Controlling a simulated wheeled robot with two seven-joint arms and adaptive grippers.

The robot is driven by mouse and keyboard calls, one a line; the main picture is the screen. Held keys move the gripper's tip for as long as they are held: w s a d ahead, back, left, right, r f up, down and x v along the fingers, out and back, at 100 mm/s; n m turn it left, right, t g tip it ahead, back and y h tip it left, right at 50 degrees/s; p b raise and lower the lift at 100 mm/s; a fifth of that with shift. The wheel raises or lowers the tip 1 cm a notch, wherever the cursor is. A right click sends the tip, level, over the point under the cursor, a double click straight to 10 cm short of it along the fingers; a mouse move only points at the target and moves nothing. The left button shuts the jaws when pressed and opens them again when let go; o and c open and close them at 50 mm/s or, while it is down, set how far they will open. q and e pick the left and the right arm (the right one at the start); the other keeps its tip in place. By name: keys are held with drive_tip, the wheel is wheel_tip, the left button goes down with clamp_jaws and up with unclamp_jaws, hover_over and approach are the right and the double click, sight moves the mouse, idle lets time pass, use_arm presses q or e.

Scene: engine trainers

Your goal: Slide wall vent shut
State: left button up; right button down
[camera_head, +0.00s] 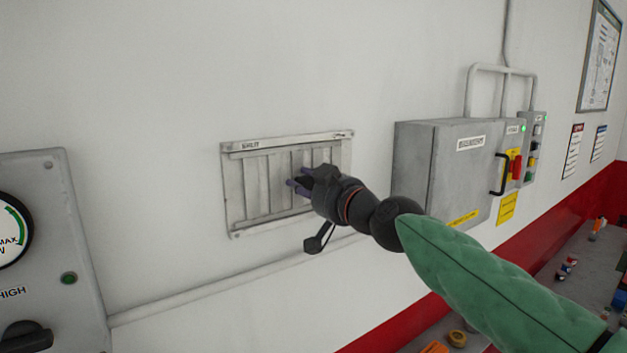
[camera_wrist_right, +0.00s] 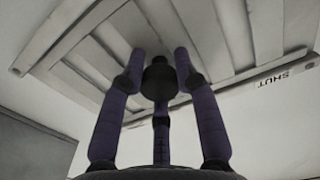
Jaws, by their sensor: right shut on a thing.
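The wall vent (camera_head: 250,188) is a grey metal frame with upright slats, fixed to the white wall in the middle of the head view. A label reading SHUT (camera_head: 251,145) is on its upper left rail; it also shows in the right wrist view (camera_wrist_right: 272,78). My right gripper (camera_head: 303,182) is at the right half of the vent. In the right wrist view its purple fingers close around a dark round knob (camera_wrist_right: 159,80) in front of the slats (camera_wrist_right: 205,45). How far the slots are covered is hard to tell. My left gripper is not in view.
A grey electrical box (camera_head: 415,165) with a handle and switches is on the wall to the right. A gauge panel (camera_head: 75,235) stands at the left edge. A conduit (camera_head: 220,285) runs below the vent. A bench with small parts is at the lower right.

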drive_tip(key=shift+s+r, duration=0.1)
drive_tip(key=shift+r, duration=0.2)
drive_tip(key=c, duration=1)
unclamp_jaws()
drive_tip(key=shift+o, duration=0.5)
drive_tip(key=shift+s+a, duration=0.1)
drive_tip(key=shift+a, duration=0.15)
drive_tip(key=shift+d+f, duration=0.1)
drive_tip(key=shift+d, duration=0.1)
drive_tip(key=shift+s+d, duration=0.15)
drive_tip(key=v, duration=1.1)
drive_tip(key=shift+s, duration=0.25)
